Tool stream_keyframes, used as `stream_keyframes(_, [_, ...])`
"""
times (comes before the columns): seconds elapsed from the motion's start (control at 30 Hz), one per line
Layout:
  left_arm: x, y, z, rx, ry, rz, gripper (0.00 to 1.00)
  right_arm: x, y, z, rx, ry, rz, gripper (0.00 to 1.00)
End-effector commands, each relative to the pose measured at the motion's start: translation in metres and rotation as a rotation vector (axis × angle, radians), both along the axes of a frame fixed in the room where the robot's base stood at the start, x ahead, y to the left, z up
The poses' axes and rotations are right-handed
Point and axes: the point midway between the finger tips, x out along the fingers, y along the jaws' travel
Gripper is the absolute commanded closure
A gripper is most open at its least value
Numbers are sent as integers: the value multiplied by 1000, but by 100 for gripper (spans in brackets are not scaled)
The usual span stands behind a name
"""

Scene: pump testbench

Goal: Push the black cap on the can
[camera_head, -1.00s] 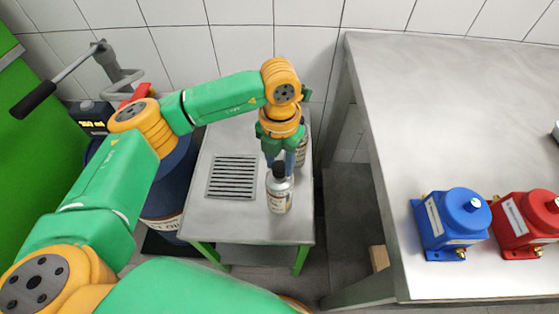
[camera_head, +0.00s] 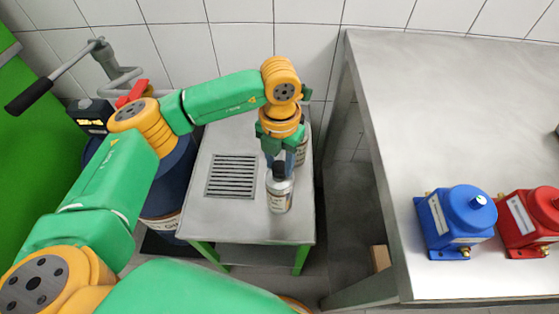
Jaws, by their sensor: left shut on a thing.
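A silver can (camera_head: 279,196) with a pale label stands upright near the right front of the small metal table. The black cap (camera_head: 279,171) shows at the top of this can, in line with its neck. Whether it is fully seated cannot be told. My left gripper (camera_head: 280,158) points down from above and is shut on the black cap; its fingers are partly hidden around and behind the cap. My right gripper is not in view.
A second can (camera_head: 302,150) stands just behind, partly hidden by my gripper. The small table (camera_head: 225,221) has a slotted grate (camera_head: 232,177) left of the can. A larger bench (camera_head: 440,110) at right carries a blue pump (camera_head: 457,222) and a red pump (camera_head: 528,220).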

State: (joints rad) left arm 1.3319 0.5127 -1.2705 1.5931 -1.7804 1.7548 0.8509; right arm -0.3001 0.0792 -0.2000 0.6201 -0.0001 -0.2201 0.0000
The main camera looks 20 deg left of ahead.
Motion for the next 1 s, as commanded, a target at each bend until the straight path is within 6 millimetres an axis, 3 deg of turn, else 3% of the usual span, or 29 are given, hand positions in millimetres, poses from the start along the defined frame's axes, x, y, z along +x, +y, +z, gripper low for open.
stream_keyframes(0.83, [0,0,-3,0,0,0,100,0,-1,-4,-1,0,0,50])
stream_keyframes(0.87, [0,0,-3,0,0,0,53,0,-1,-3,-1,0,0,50])
stream_keyframes(0.97, [0,0,-2,0,0,0,26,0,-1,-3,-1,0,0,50])
stream_keyframes(1.0, [0,0,-2,0,0,0,23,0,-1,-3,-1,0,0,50])
